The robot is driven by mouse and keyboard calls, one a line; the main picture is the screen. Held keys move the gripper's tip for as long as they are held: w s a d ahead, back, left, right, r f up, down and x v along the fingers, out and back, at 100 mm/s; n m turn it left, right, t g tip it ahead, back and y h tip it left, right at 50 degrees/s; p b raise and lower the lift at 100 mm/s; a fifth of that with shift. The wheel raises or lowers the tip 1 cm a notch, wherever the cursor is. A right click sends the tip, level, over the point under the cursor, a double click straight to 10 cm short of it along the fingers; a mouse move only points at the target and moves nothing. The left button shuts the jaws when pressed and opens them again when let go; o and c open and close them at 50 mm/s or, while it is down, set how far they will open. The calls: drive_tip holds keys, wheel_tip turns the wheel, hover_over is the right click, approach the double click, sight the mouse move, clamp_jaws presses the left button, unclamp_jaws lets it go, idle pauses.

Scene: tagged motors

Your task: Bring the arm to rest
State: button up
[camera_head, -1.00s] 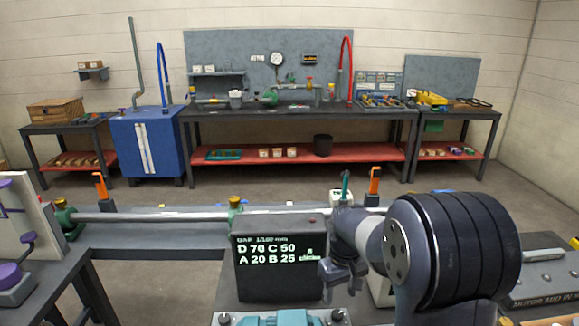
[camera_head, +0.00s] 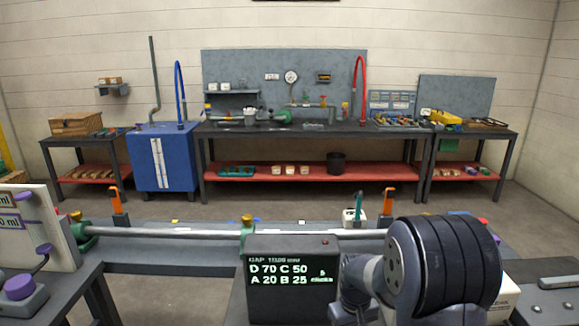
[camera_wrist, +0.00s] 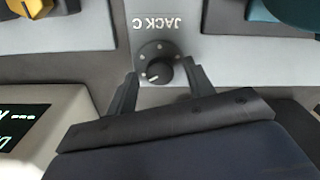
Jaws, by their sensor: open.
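My arm (camera_head: 445,262) shows in the lower right of the head view, bent low over the near bench. My gripper (camera_wrist: 160,76) shows in the wrist view with its two dark fingers apart and nothing between them that it grips. A round black knob (camera_wrist: 158,72) on a plate marked JACK C appears between and beyond the fingertips. I cannot tell how far it is from them. In the head view the gripper end is low beside the display box and partly cut off by the bottom edge.
A black display box (camera_head: 290,275) with white text stands just left of my arm. A metal rod (camera_head: 165,232) runs along the near bench. A labelled panel (camera_head: 38,232) stands at left. Open floor (camera_head: 270,206) separates this bench from the back workbench (camera_head: 310,130).

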drive_tip(key=shift+r, duration=0.1)
wheel_tip(320, 180, up, 11)
drive_tip(key=shift+n, duration=0.3)
wheel_tip(320, 180, down, 10)
drive_tip(key=shift+f, duration=0.6)
drive_tip(key=m+p, duration=0.1)
drive_tip(key=m, duration=0.5)
drive_tip(key=shift+r+p, duration=0.1)
drive_tip(key=shift+p, duration=0.3)
drive_tip(key=m+p, duration=0.2)
drive_tip(key=m, duration=0.3)
drive_tip(key=shift+m, duration=0.4)
wheel_tip(320, 180, up, 11)
drive_tip(key=b, duration=0.1)
drive_tip(key=shift+f, duration=0.2)
